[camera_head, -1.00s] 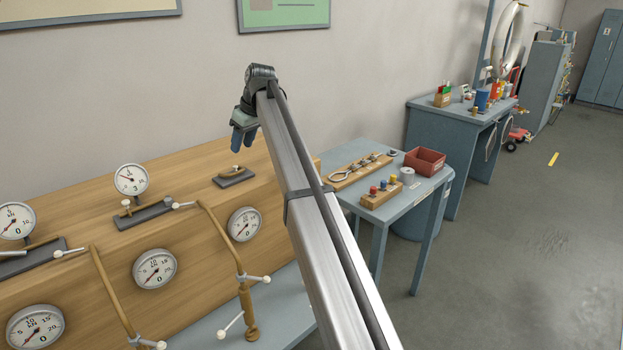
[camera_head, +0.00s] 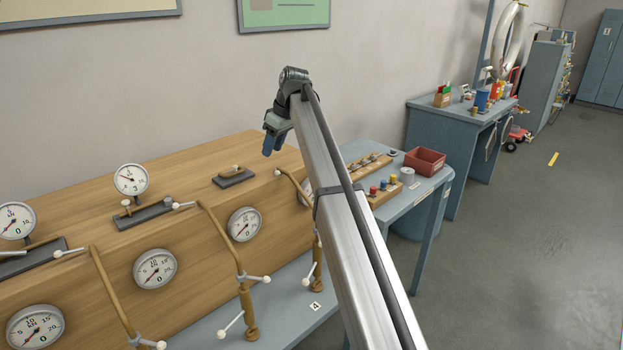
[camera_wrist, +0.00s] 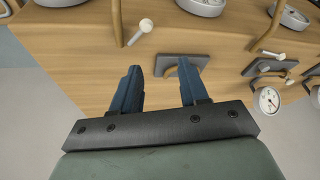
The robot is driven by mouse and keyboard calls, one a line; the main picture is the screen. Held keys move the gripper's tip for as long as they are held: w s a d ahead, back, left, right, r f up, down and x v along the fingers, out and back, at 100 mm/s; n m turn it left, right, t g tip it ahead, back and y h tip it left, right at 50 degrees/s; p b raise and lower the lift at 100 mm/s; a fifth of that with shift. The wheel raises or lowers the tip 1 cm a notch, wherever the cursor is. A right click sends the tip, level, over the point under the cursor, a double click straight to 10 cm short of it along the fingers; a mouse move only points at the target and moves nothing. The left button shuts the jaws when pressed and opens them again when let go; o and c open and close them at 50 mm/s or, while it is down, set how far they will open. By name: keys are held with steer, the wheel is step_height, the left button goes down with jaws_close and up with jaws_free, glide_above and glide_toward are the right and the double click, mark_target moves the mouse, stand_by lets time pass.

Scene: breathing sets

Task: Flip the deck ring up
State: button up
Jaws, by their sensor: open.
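My gripper (camera_head: 272,147) is open and empty, above the right end of the wooden gauge console. In the wrist view its two blue fingers (camera_wrist: 158,68) are apart, with the console and a small dark mounted fitting (camera_wrist: 182,66) beneath them. To the right, on a blue-grey table, a wooden board with metal fittings (camera_head: 376,158) shows only partly beside my arm. The ring part at the board's left end is hidden behind my arm now, so I cannot see how the deck ring lies. My gripper is well apart from that board.
The wooden console (camera_head: 190,235) carries gauges, brass pipes and white-handled valves.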

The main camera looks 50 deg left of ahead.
mark_target(236, 166)
steer(key=w+d+f+n, duration=0.1)
steer(key=w+d+f, duration=0.6)
steer(key=f, duration=0.4)
steer(key=shift+w+f+g+h, duration=0.25)
steer(key=shift+w+g+h, duration=0.15)
steer(key=shift+w, duration=0.4)
steer(key=shift+s+a+r, duration=0.1)
steer(key=shift+r, duration=0.05)
steer(key=shift+c, duration=0.8)
steer(key=shift+m+t+y, duration=0.4)
steer(key=shift+m+y, duration=0.3)
steer(key=shift+m, duration=0.2)
steer(key=s+a+r, duration=0.3)
steer(key=s+r, duration=0.1)
steer(key=r, duration=0.2)
steer(key=s+a+r, duration=0.4)
steer(key=s+r, duration=0.1)
steer(key=r, duration=0.1)
steer(key=s+a+r, duration=0.3)
steer(key=s+r, duration=0.2)
steer(key=r, duration=0.1)
steer(key=shift+a+r, duration=0.15)
steer(key=shift+r, duration=0.05)
steer(key=shift+c, duration=0.6)
steer(key=x, duration=1.3)
steer(key=shift+a+f, duration=0.1)
steer(key=shift+f, duration=0.2)
steer(key=shift+c, duration=0.2)
jaws_close()
